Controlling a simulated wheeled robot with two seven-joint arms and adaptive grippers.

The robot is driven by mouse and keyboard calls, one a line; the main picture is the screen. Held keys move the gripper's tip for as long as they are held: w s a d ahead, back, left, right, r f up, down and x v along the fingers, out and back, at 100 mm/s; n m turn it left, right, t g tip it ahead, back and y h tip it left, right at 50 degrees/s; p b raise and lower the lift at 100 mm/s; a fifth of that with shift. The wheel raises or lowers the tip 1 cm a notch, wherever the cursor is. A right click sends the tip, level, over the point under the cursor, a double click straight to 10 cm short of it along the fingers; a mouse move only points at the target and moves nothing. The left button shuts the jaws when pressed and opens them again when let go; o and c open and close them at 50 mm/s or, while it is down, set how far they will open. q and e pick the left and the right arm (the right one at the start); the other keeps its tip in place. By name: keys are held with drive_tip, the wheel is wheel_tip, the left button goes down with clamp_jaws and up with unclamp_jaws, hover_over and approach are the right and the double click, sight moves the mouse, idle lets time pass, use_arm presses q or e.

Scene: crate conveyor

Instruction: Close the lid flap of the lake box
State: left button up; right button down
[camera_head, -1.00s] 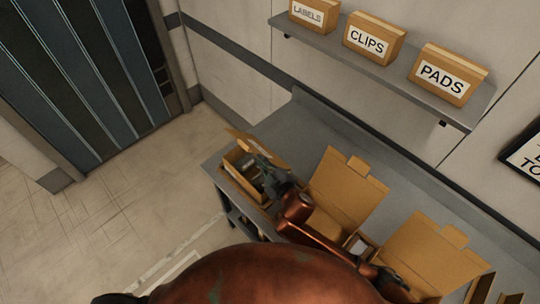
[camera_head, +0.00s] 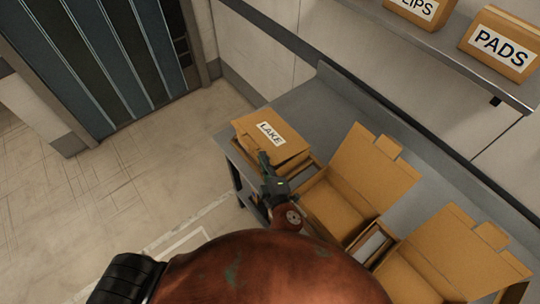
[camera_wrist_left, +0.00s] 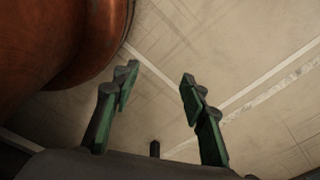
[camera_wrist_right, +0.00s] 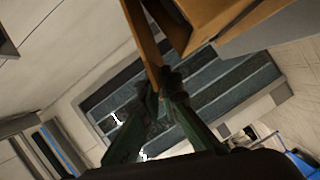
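The lake box (camera_head: 300,173) is a cardboard box at the left end of the grey bench. Its lid flap (camera_head: 264,147), with the LAKE label up, lies over the opening, tilted, with a gap along the right side. My right gripper (camera_head: 264,160) is at the flap's near edge. In the right wrist view, the flap (camera_wrist_right: 142,35) runs down to my right fingertips (camera_wrist_right: 162,84), which are together; whether its edge is between them is unclear. The box (camera_wrist_right: 205,18) is to the right there. My left gripper (camera_wrist_left: 157,85) is open and empty above the floor.
Two open cardboard boxes, a middle one (camera_head: 372,176) and a right one (camera_head: 450,245), stand along the bench (camera_head: 330,105) with raised lids. A shelf (camera_head: 450,55) above holds the CLIPS and PADS boxes. The floor left of the bench is clear.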

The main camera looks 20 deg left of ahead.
drive_tip(key=shift+s+a+f+b, duration=0.1)
drive_tip(key=shift+f+b, duration=0.25)
drive_tip(key=shift+f, duration=0.4)
drive_tip(key=shift+s+a+f+b, duration=0.1)
drive_tip(key=shift+f+b, duration=0.25)
drive_tip(key=shift+f, duration=0.35)
drive_tip(key=c, duration=2.3)
unclamp_jaws()
use_arm(q)
drive_tip(key=shift+s+f, duration=0.85)
drive_tip(key=shift+f, duration=0.1)
use_arm(e)
drive_tip(key=shift+o, duration=0.5)
use_arm(q)
drive_tip(key=shift+s, duration=0.1)
use_arm(e)
drive_tip(key=v, duration=1.2)
